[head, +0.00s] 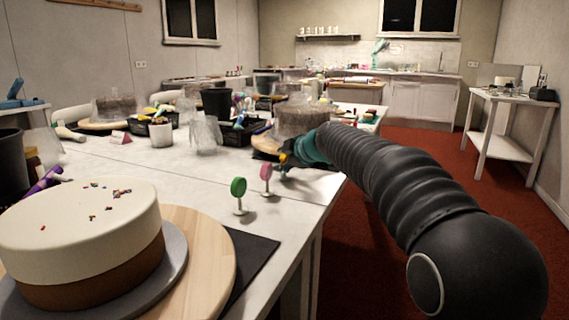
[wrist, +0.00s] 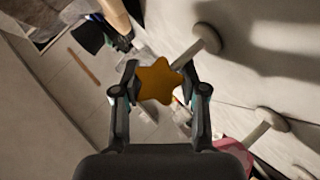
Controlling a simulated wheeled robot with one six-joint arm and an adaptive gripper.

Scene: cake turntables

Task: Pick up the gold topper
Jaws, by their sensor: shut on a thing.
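The gold topper is a star (wrist: 158,82) in the wrist view, with a pale stem and round foot (wrist: 207,38) reaching to its upper right. My gripper (wrist: 159,78) is shut on the star, one finger on each side. In the head view my gripper (head: 284,161) is at the table's right part, just beyond the pink topper. A small orange-yellow bit of the gold topper (head: 283,158) shows there; the rest is hidden. I cannot tell whether its foot touches the table.
A pink topper (head: 266,172) and a green topper (head: 238,187) stand nearby on the white table (head: 200,185). A cream and brown cake (head: 85,235) is at front left. Another cake (head: 300,118) stands behind my gripper. The table's right edge is close.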

